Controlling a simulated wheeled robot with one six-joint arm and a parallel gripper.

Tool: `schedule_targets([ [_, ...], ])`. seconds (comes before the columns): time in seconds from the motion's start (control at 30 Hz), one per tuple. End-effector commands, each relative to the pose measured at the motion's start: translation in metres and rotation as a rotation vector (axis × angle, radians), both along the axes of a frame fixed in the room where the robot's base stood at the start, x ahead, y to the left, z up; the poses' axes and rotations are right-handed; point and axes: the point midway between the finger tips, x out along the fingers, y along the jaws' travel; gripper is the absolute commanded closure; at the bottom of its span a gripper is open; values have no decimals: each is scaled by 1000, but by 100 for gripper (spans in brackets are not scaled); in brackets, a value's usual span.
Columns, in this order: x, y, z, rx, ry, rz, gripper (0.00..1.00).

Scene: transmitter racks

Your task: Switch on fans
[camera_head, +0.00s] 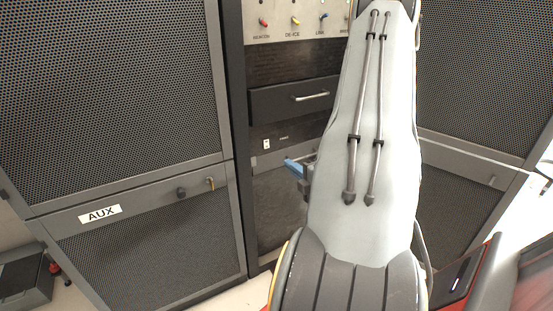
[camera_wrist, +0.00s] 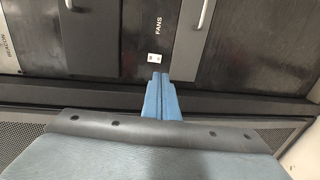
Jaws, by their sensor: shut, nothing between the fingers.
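The fans switch (camera_wrist: 154,57) is a small white rocker on a dark rack panel, with the label FANS (camera_wrist: 158,25) beside it in the wrist view. In the head view the white switch (camera_head: 266,144) shows on the middle rack below the drawer, left of my arm. My gripper (camera_wrist: 160,76) is shut and empty, its blue fingers together and pointing at the panel close to the switch. Whether the tips touch the panel I cannot tell. In the head view the blue fingers (camera_head: 291,165) show below and right of the switch; my arm hides the rest of the gripper.
A drawer with a bright handle (camera_head: 312,96) is above the switch. Higher up is a panel of coloured toggles (camera_head: 295,20). The mesh AUX cabinet (camera_head: 100,213) stands at left, and another mesh cabinet (camera_head: 480,70) at right. A dark case (camera_head: 25,280) lies on the floor.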

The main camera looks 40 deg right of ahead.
Motion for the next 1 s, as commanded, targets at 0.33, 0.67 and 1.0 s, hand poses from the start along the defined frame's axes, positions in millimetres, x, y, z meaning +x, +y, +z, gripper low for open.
schedule_targets([
  [0.33, 55, -12, -6, -3, -2, 4, 100],
  [0.67, 112, -26, -13, -1, -1, 2, 100],
  [1.0, 132, -32, -16, 0, 0, 0, 100],
])
